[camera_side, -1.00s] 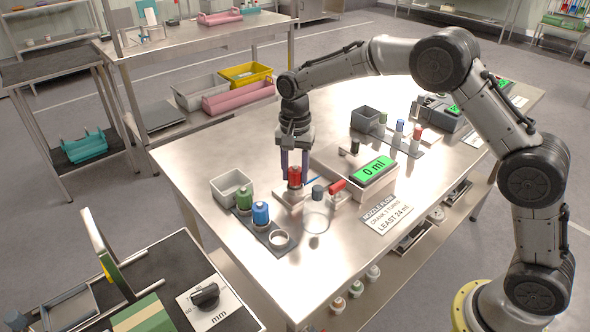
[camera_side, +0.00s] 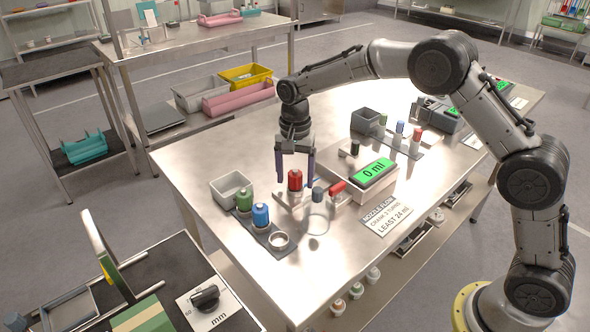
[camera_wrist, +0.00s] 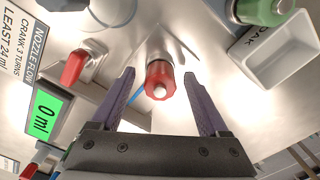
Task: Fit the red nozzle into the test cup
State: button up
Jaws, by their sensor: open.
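The red nozzle (camera_side: 295,180) stands upright on the metal test fixture (camera_side: 285,203), left of the meter. In the wrist view, the red nozzle (camera_wrist: 160,80) is between the fingertips with a gap on each side. My gripper (camera_side: 295,177) points down and is open, its two purple fingers astride the nozzle; the gripper (camera_wrist: 159,75) also shows open in the wrist view. The test cup under the nozzle is mostly hidden, and I cannot tell how deep the nozzle sits.
A rack holds a green nozzle (camera_side: 244,201), a blue nozzle (camera_side: 260,214) and an empty ring socket (camera_side: 280,239). A grey bin (camera_side: 231,187) stands behind. A clear beaker (camera_side: 317,222), a red crank handle (camera_side: 338,187) and a meter reading 0 ml (camera_side: 374,170) are close on the right.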

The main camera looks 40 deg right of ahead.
aim_at(295, 171)
notch_tip(295, 171, up, 14)
dwell(0.5)
